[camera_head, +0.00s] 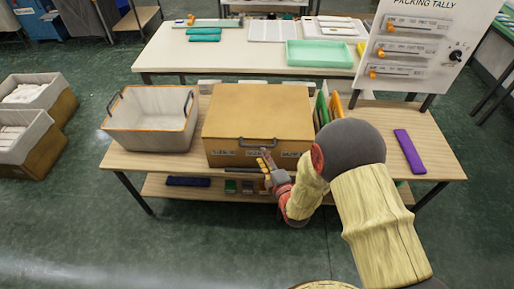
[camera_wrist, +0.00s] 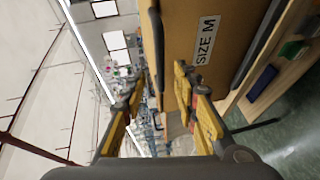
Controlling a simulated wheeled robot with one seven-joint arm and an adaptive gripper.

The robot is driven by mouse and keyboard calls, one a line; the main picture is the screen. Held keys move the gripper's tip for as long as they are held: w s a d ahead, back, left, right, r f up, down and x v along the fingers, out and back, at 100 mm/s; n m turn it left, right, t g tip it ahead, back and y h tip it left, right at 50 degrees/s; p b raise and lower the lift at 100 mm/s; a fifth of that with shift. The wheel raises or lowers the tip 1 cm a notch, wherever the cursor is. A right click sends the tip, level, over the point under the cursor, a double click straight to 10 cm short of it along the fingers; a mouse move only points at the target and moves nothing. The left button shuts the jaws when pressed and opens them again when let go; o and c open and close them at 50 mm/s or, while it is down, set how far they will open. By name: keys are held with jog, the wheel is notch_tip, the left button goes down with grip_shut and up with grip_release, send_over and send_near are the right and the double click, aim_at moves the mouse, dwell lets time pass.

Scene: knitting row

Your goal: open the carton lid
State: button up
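The brown carton (camera_head: 262,110) stands on the wooden table with its lid down. A grey bar handle (camera_head: 258,142) runs along the lid's front edge. My gripper (camera_head: 266,158) is at the carton's front, just below the handle's middle. In the wrist view my gripper (camera_wrist: 155,95) has its yellow-and-black fingers spread apart. The carton's front (camera_wrist: 190,55) with a "SIZE M" label is beside the right finger. A dark bar (camera_wrist: 154,40), likely the handle, reaches toward the gap between the fingers; I cannot tell whether they touch it.
A grey bin (camera_head: 150,120) stands left of the carton. Upright green and orange folders (camera_head: 325,105) are close on its right, and a purple item (camera_head: 409,151) lies farther right. A tally board (camera_head: 418,45) stands behind right. A lower shelf (camera_head: 160,188) holds small items.

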aim_at(258, 147)
jog(key=b+x, duration=0.1)
jog(key=x, duration=0.6)
jog(key=shift+w+a+f, duration=0.1)
jog(key=shift+w+f, duration=0.05)
jog(key=shift+w, duration=0.2)
jog(key=c, duration=0.7)
grip_shut()
